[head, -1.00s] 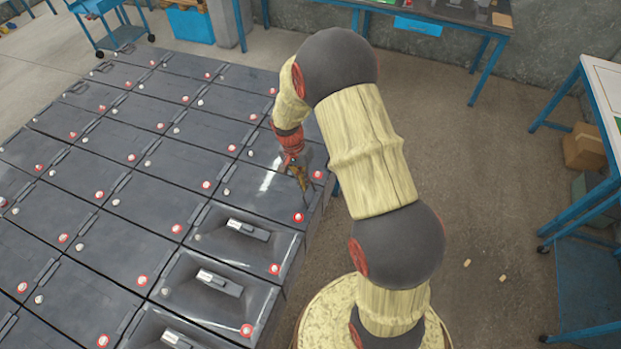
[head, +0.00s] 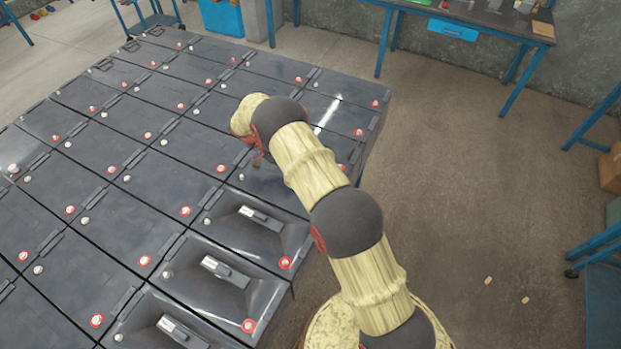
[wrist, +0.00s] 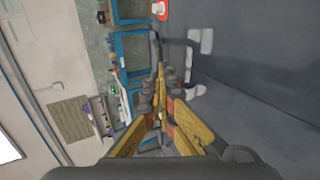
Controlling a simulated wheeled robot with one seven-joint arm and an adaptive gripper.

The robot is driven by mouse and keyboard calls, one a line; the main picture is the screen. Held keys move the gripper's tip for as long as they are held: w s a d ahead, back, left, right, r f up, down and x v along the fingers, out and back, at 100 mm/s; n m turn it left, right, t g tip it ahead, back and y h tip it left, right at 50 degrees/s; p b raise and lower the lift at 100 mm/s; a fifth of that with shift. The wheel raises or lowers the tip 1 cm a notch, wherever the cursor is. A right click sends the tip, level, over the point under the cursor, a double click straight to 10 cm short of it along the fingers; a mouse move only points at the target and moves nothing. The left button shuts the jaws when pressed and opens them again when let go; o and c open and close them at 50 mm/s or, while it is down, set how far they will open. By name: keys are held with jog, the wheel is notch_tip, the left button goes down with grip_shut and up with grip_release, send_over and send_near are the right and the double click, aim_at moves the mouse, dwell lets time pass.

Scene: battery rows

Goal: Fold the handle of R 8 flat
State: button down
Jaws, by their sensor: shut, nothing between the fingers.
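Dark grey batteries (head: 125,213) stand in close rows, with red and white terminals on top. No number can be read, so I cannot tell which one is R 8. Most handles in the head view look like flat bars along the battery edges. In the wrist view, a dark curved piece (wrist: 155,46), perhaps a raised handle, stands at the edge of a battery top (wrist: 250,85), beyond my fingertips. My gripper (wrist: 162,98) is shut and empty, close over the battery top. In the head view my own arm mostly hides it.
Front batteries have sunken tops with light grey blocks (head: 225,270). A blue-legged workbench (head: 470,22) stands at the back, and blue-framed furniture (head: 600,245) at the right. Open concrete floor (head: 460,190) lies right of the rows, with small pale pieces on it.

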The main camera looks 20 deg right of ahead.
jog(key=shift+a+f+g+h+b, duration=0.15)
jog(key=shift+f+g+h+b, duration=0.45)
jog(key=shift+f+g+b, duration=0.3)
jog(key=c, duration=2.3)
grip_release()
jog(key=shift+w+r, duration=0.1)
jog(key=o, duration=0.3)
jog(key=shift+o, duration=0.2)
jog(key=shift+r, duration=0.1)
